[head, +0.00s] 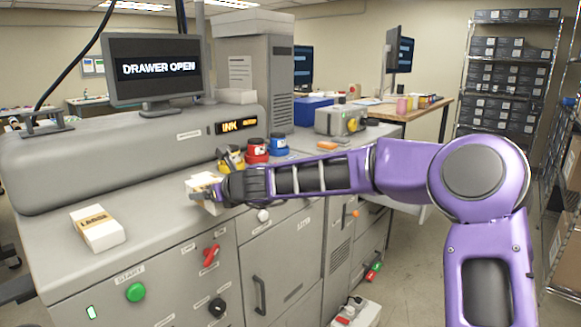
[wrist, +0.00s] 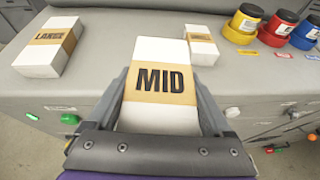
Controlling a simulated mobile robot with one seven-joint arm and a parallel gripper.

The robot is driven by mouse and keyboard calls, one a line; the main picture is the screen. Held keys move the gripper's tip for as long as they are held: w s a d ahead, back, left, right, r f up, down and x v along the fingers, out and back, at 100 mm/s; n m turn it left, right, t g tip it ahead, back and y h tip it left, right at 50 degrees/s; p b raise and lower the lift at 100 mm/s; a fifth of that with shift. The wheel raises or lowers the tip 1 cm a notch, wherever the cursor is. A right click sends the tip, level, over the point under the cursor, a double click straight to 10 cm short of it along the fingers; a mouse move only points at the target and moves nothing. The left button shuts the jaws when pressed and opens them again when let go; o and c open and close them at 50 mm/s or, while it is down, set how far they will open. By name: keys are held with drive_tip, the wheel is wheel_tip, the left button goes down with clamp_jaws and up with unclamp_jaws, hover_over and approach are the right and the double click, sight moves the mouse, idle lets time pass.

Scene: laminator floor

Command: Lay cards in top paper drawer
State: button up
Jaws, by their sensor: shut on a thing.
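A white pack with a tan band marked MID (wrist: 160,82) is between the fingers of my gripper (wrist: 158,95) in the wrist view. In the head view my gripper (head: 212,190) holds the pack (head: 202,184) over the front edge of the machine's top. A white pack marked LARGE (head: 97,228) lies on the top at the left, also in the wrist view (wrist: 50,46). A smaller banded pack (wrist: 202,42) stands beyond the held one; its label is unreadable. The screen (head: 155,68) reads DRAWER OPEN. I cannot make out an open drawer; my arm covers part of the front.
Yellow, red (head: 255,150) and blue (head: 278,144) ink jars stand on the top behind my gripper. The front carries a green START button (head: 136,292), a red knob (head: 211,255) and a black knob (head: 217,307). The top between the LARGE pack and my gripper is clear.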

drive_tip(key=s+d+f+m+t+h, duration=0.1)
drive_tip(key=d+f+m+h, duration=0.2)
drive_tip(key=d, duration=0.8)
drive_tip(key=s+d+f+m+t+h, duration=0.2)
drive_tip(key=d+f+m+h, duration=0.15)
drive_tip(key=d, duration=0.75)
drive_tip(key=s+d+f+m+t+h, duration=0.1)
drive_tip(key=d+f+m+h, duration=0.2)
drive_tip(key=d, duration=0.8)
drive_tip(key=s+f, duration=0.3)
drive_tip(key=f, duration=0.4)
drive_tip(key=s+f, duration=0.3)
drive_tip(key=f, duration=0.4)
drive_tip(key=shift+s+d+n, duration=0.35)
drive_tip(key=shift+s+d, duration=0.05)
drive_tip(key=shift+d, duration=0.05)
drive_tip(key=shift+a+r, duration=0.1)
